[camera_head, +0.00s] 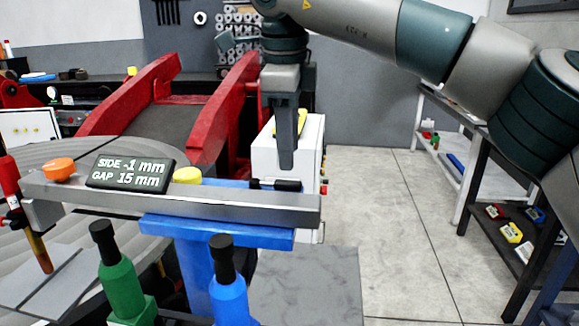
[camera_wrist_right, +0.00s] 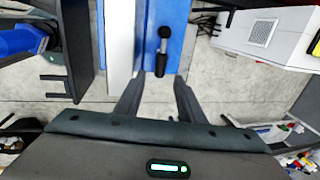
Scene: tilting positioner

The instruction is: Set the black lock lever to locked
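The black lock lever (camera_head: 287,185) sits at the right end of the blue bracket (camera_head: 215,232), behind the grey bar. In the right wrist view the lever (camera_wrist_right: 162,52) shows as a round pivot with a short handle on the blue surface. My right gripper (camera_head: 286,150) points down above the lever. In the wrist view its two fingers (camera_wrist_right: 158,85) are apart with nothing between them, and the lever handle lies just beyond the fingertips, roughly centred. Contact is not visible. My left gripper is not in view.
A display (camera_head: 130,173) reads SIDE -1 mm, GAP 15 mm. The grey bar (camera_head: 240,207) carries orange and yellow knobs. Green (camera_head: 120,285) and blue (camera_head: 229,295) black-topped posts stand in front. A white box (camera_head: 262,155) and red arms (camera_head: 222,105) are behind.

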